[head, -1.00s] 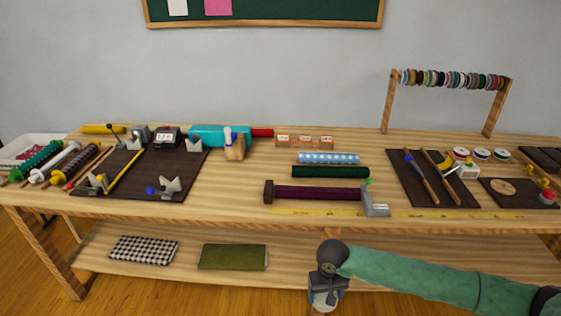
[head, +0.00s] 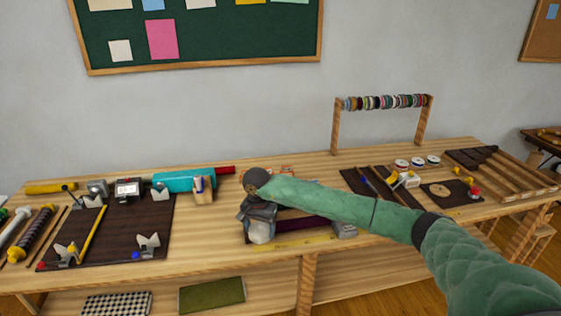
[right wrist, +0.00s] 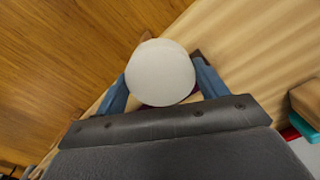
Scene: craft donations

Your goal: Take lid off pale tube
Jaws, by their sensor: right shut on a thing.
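My right gripper (head: 258,225) is shut on a pale, round-ended thing (head: 261,233) in front of the workbench's near side. In the right wrist view this thing shows end-on as a smooth whitish disc (right wrist: 160,72) between the blue fingers (right wrist: 162,88). I cannot tell whether it is the pale tube, its lid, or both together. The rest of its length and any seam are hidden. My left gripper is not in view.
A dark maroon roll (head: 303,224) lies on the workbench (head: 210,222), partly behind my right gripper. A dark mat (head: 112,232) with several stands is at left. A spool rack (head: 337,127) stands at the back. Bare wood lies left of the gripper.

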